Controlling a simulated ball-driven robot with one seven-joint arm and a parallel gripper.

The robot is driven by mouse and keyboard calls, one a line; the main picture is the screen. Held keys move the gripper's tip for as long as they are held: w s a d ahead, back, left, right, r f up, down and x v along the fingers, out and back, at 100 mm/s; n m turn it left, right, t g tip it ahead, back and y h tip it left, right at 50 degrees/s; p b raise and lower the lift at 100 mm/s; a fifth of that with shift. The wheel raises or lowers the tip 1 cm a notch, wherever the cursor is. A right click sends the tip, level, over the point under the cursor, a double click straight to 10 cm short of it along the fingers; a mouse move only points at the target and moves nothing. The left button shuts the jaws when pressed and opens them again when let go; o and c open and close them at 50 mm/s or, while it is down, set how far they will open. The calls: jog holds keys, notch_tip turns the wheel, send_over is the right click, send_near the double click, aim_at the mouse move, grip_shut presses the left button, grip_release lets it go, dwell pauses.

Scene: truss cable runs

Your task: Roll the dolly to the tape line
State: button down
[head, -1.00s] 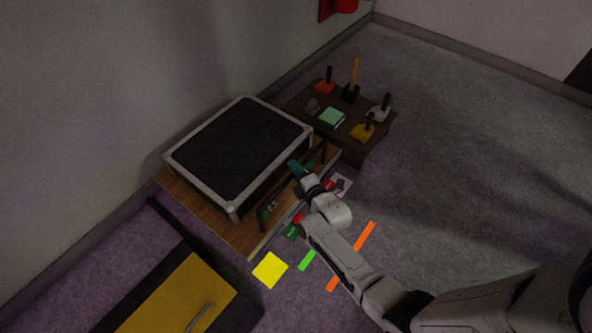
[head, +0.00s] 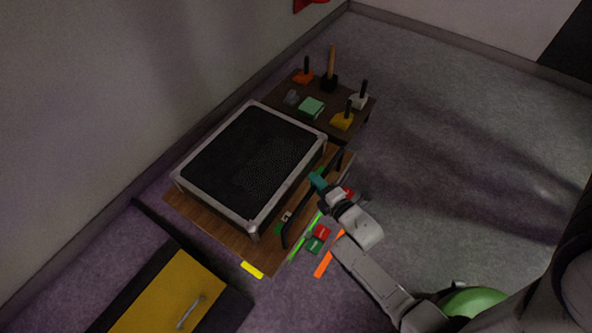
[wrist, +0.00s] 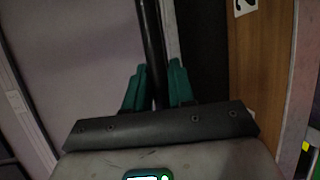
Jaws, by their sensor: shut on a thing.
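The dolly is a flat wooden deck (head: 215,222) with a dark push handle (head: 294,231) along its right side. A silver-edged case with a black top (head: 250,160) rides on it. My gripper (head: 317,181) is shut on the handle near its far end. In the wrist view its teal fingers (wrist: 156,88) stand on either side of the black bar (wrist: 150,45). Floor tape lies along the dolly's right side: an orange strip (head: 322,265) clear of the deck, a thin green strip (head: 297,248) close to the edge, and a yellow piece (head: 252,269) at the near corner, partly covered.
A low dark table (head: 318,125) with several small handled tools stands just beyond the dolly. A yellow-topped cabinet (head: 155,300) is at the near left. The wall runs along the left. Grey floor (head: 450,150) to the right is open.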

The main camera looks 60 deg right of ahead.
jog(key=s, duration=0.9)
jog(key=shift+s+d, duration=0.15)
jog(key=shift+s, duration=0.1)
jog(key=shift+f, duration=0.1)
jog(key=c, duration=1.1)
grip_release()
jog(key=shift+o, duration=0.2)
jog(key=p+v, duration=0.3)
jog(key=v, duration=0.7)
jog(key=shift+s, duration=0.35)
